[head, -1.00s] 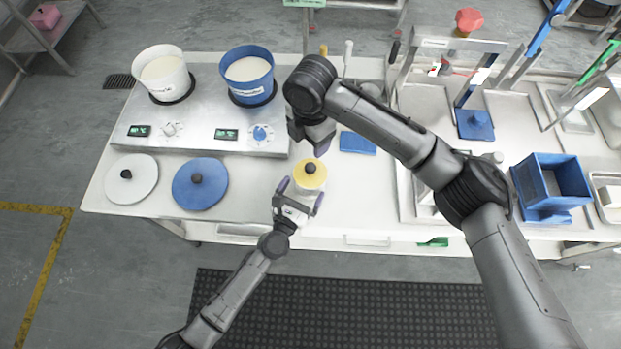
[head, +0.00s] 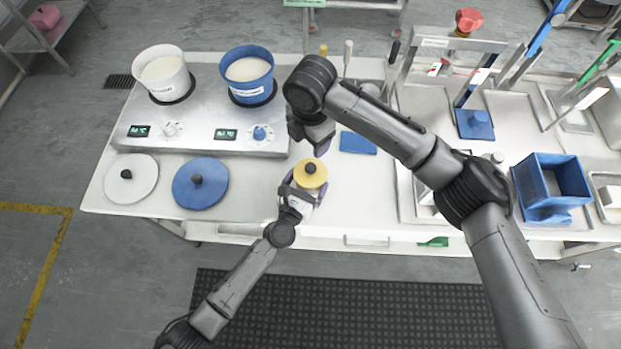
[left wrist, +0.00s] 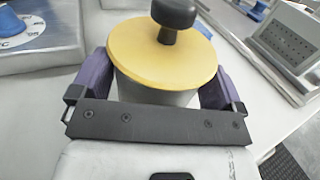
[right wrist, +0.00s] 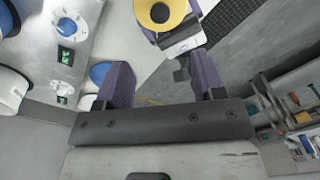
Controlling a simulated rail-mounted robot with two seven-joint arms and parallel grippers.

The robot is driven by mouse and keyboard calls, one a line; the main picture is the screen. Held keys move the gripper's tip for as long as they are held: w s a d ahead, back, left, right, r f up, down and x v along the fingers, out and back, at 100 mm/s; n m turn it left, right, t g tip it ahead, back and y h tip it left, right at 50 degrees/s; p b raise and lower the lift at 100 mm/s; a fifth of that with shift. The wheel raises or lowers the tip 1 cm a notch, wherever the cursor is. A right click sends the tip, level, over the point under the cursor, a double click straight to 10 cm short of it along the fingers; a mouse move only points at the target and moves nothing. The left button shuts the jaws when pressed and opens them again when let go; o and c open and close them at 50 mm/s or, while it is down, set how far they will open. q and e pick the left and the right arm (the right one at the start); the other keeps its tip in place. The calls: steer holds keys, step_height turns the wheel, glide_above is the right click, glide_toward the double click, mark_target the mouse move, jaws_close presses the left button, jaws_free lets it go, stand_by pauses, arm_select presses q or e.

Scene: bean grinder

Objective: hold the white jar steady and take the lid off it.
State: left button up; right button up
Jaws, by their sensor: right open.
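The white jar (left wrist: 155,93) stands on the table with its round yellow lid (head: 311,173) on top; the lid has a black knob (left wrist: 173,12). My left gripper (left wrist: 158,88) is at the jar from the front, with one finger on each side of its body, just below the lid. I cannot tell whether the fingers press on the jar. My right gripper (right wrist: 160,82) is open and empty, behind the jar in the head view. Its fingers are partly hidden there by its own arm. The lid also shows at the top of the right wrist view (right wrist: 163,12).
A hot plate (head: 200,128) with a white pot (head: 163,85) and a blue pot (head: 250,88) stands at the left. A white lid (head: 131,185) and a blue lid (head: 215,190) lie before it. A blue bin (head: 543,210) is at the right.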

arm_select(q)
steer(key=c, duration=0.4)
arm_select(e)
steer(key=s+a+f+g+y, duration=0.1)
steer(key=s+a+f+y, duration=0.2)
steer(key=s+f+y, duration=0.15)
steer(key=m+t+y, duration=0.8)
steer(key=m+t, duration=0.6)
steer(key=m, duration=0.4)
glide_toward(314, 171)
steer(key=shift+t+h, duration=0.3)
steer(key=shift+h, duration=0.05)
steer(key=x, duration=1.1)
steer(key=shift+a+f, duration=0.1)
steer(key=shift+a, duration=0.2)
